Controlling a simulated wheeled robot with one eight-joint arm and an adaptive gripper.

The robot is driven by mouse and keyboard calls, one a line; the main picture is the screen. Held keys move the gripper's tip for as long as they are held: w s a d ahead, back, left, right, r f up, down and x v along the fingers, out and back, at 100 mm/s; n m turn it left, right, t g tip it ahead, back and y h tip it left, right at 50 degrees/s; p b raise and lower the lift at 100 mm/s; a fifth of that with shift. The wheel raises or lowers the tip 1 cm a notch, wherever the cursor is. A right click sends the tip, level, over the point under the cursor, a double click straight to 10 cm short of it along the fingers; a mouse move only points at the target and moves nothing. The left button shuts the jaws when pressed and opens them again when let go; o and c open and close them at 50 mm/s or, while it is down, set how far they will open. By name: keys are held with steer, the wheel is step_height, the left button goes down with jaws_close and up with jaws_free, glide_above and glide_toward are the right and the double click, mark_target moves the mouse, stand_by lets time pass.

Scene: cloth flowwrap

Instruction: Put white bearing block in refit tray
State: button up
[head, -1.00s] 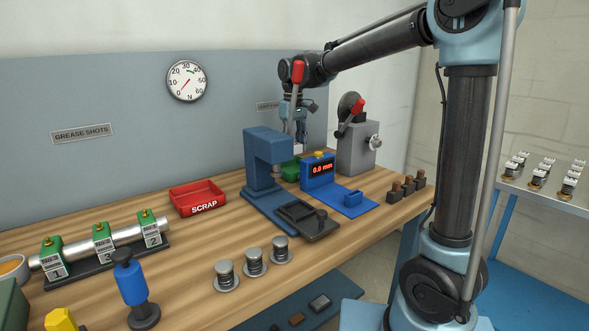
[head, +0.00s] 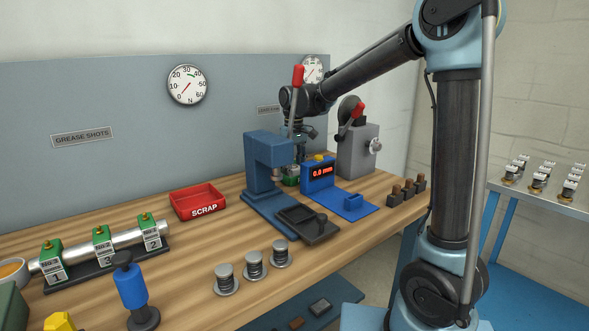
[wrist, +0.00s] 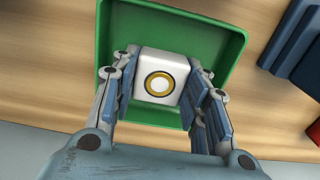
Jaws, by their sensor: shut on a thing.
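The white bearing block (wrist: 160,63), with a gold ring on its face, is between the fingers of my gripper (wrist: 161,82) in the wrist view. My gripper is shut on it. A green tray (wrist: 172,24), which I take to be the refit tray, lies directly behind the block in that view, its rim around it. The wrist view does not show whether the block touches the tray floor. In the head view my gripper (head: 303,150) is low at the back of the bench, behind the blue press. The green tray (head: 290,182) is mostly hidden there.
The blue press (head: 262,165) and blue gauge reading 0.0 mm (head: 319,175) stand close in front of the green tray. A grey lever machine (head: 356,150) is to the right. A red scrap tray (head: 197,203) is to the left, with bare bench around it.

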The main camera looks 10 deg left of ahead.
mark_target(294, 167)
steer(key=o, duration=1.3)
steer(key=shift+c, duration=0.2)
steer(key=shift+r, duration=0.1)
step_height(294, 167, up, 12)
